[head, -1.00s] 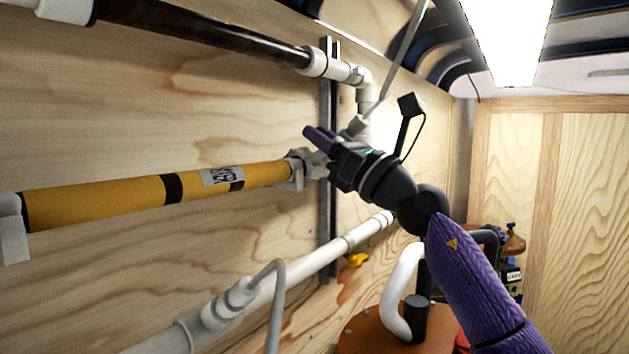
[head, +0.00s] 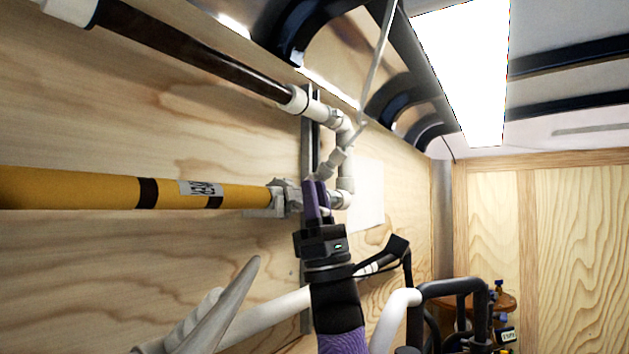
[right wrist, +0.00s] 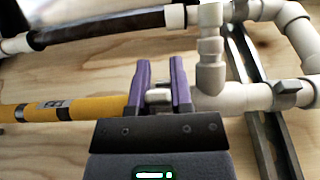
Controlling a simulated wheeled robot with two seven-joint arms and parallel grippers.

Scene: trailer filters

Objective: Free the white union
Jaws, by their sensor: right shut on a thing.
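The yellow filter (head: 100,190) runs level along the wood wall, with black bands and a printed label. At its right end is a grey fitting (head: 280,198) in front of a dark vertical rail. My right gripper (head: 317,190) reaches up from below, beside this fitting. In the right wrist view its two purple fingers (right wrist: 158,85) stand on either side of a small pale piece that looks like the white union (right wrist: 158,98), and are shut on it. The fingers hide much of the union. White pipework (right wrist: 215,98) joins on just to its right. My left gripper is not in view.
A dark brown filter (head: 200,50) runs above, ending in a white elbow pipe (head: 345,140). A thin grey rod (head: 380,60) slants near it. A white pipe (head: 270,310) runs below. A bright lamp (head: 465,70) hangs at upper right.

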